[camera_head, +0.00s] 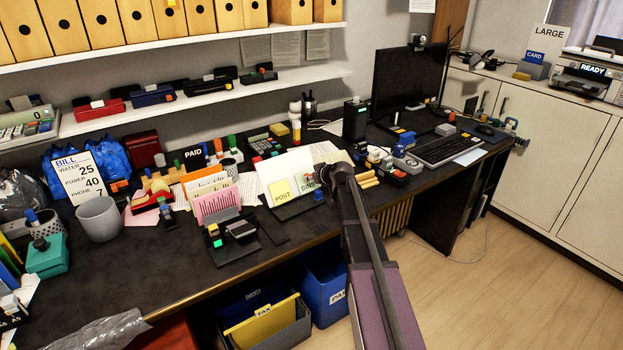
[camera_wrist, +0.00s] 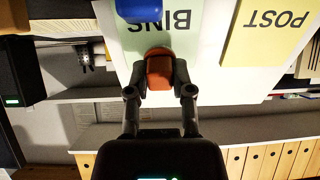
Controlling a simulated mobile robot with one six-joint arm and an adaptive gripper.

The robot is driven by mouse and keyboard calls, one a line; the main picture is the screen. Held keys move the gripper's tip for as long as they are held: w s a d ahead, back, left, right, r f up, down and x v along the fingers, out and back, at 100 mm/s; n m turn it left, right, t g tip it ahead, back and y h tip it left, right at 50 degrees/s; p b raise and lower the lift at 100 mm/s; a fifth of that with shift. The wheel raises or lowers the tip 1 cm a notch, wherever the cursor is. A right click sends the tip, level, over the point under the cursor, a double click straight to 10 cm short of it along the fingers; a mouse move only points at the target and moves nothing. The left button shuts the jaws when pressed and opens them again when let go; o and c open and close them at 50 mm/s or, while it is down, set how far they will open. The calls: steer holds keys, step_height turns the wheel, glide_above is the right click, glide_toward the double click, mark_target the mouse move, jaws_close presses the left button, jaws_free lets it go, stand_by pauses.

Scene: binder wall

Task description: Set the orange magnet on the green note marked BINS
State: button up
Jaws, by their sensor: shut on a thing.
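The orange magnet (camera_wrist: 159,72) is between the two fingertips of my gripper (camera_wrist: 160,80) in the wrist view, which shows the scene upside down. My gripper is shut on it. The pale green note marked BINS (camera_wrist: 185,42) is directly behind the magnet, on an upright white board. Whether the magnet touches the note cannot be told. In the head view my gripper (camera_head: 324,177) is in front of the right part of the BINS note (camera_head: 305,188) and partly hides it. The magnet cannot be made out there.
A yellow POST note (camera_head: 281,192) is beside the green one on the white board (camera_head: 270,168). A blue block (camera_wrist: 143,10) overlaps the green note's area in the wrist view. Pink and orange papers in a rack (camera_head: 215,205) stand left. The dark desk is crowded.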

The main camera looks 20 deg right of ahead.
steer(key=shift+w+a+f, duration=0.15)
steer(key=shift+w+f, duration=0.1)
steer(key=shift+w, duration=0.1)
stand_by(0.8)
steer(key=o, duration=0.9)
steer(key=shift+s+r, duration=0.1)
